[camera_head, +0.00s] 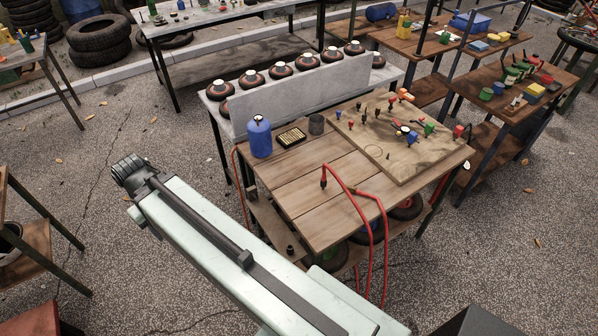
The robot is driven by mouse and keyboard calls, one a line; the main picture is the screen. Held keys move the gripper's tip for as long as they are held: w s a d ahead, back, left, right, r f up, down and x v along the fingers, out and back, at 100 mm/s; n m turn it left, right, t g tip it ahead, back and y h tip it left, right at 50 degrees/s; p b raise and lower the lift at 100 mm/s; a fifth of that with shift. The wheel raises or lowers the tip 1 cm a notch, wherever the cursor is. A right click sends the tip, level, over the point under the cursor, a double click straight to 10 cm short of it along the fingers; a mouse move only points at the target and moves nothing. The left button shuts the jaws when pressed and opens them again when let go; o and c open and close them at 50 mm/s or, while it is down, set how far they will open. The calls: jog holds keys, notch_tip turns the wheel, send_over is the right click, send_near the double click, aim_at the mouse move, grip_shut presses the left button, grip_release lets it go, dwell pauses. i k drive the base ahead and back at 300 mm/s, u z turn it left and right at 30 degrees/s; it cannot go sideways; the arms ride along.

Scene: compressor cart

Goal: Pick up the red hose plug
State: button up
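A red hose (352,189) comes up over the front edge of the wooden cart top (300,212) and ends in a small dark-tipped red plug (323,178), which looks upright on the planks near the front. A small red piece (458,131) sits at the right corner of the raised board; I cannot tell if it is a hose part too. My arm's pale link reaches from the lower right to a dark ribbed joint at the left, apart from the cart. I see no gripper fingers, so my gripper is not in view.
A blue bottle (260,137), a dark tray (291,137) and a grey cup (316,124) stand at the cart's back. A raised board (400,165) with several small fittings covers its right side. A grey panel (300,92) rises behind. The cart top's front left is clear.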

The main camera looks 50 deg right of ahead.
aim_at(323, 181)
jog(key=k, duration=0.45)
jog(key=u, duration=2.05)
jog(key=k, duration=1.15)
jog(key=u, duration=0.05)
